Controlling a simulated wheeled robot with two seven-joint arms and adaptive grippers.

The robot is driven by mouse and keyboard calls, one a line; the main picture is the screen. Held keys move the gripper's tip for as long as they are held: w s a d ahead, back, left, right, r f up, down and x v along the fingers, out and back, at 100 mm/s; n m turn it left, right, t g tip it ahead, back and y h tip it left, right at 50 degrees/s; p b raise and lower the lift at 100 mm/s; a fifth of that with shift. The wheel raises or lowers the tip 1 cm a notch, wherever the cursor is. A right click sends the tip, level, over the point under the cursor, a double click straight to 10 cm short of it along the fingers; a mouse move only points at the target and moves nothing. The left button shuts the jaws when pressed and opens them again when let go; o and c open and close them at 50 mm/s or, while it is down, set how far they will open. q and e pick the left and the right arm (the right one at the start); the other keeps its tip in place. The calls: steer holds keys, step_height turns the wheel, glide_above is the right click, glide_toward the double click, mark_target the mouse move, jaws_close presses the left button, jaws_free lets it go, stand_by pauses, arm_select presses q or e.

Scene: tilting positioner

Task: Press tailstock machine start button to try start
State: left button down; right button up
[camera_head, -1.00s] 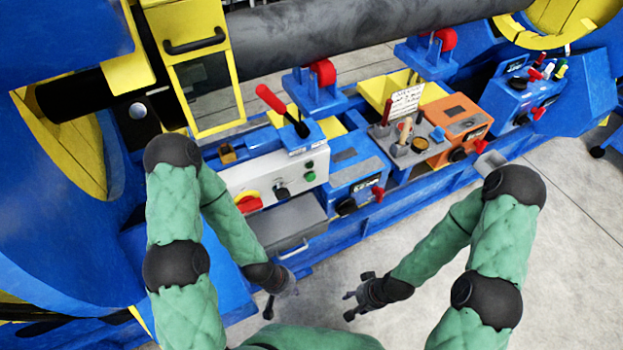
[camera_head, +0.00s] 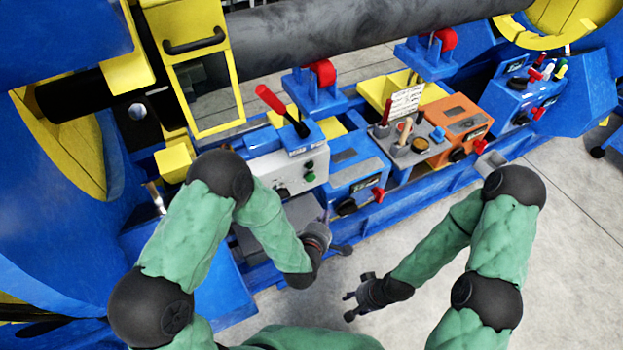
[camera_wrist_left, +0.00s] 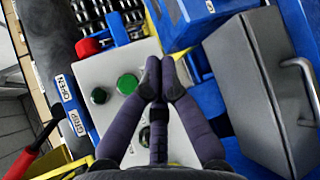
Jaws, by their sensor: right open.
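A light grey control panel (camera_head: 289,176) stands at left centre, with a green button (camera_head: 309,176) and a darker button above it. My left gripper (camera_head: 343,250) is below and right of the panel in the head view. In the wrist view its fingers (camera_wrist_left: 160,75) are together and hold nothing; contact with the panel does not show. My right gripper (camera_head: 350,303) is open and empty above the floor. My left arm hides the panel's left part.
A red-handled lever (camera_head: 272,100) rises above the panel. A grey box (camera_wrist_left: 250,85) with a handle is right of my fingers in the wrist view. A blue control box (camera_head: 357,170) and an orange one (camera_head: 462,118) stand farther right. The floor (camera_head: 450,300) in front is clear.

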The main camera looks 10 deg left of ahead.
mark_target(311, 178)
arm_select(q)
steer(key=r+n+t, duration=0.1)
steer(key=d+r+n, duration=0.1)
steer(key=r, duration=0.1)
steer(key=shift+w+d+r+n+t, duration=0.15)
steer(key=shift+r+n+t, duration=0.15)
steer(key=shift+n+t, duration=0.1)
steer(key=shift+w, duration=0.1)
steer(key=w+a+b, duration=0.1)
steer(key=w+a, duration=0.4)
steer(key=w, duration=0.2)
stand_by(0.3)
steer(key=shift+w+b, duration=0.15)
steer(key=shift+b, duration=0.2)
stand_by(1.0)
steer(key=shift+w+a, duration=0.2)
steer(key=shift+w, duration=0.05)
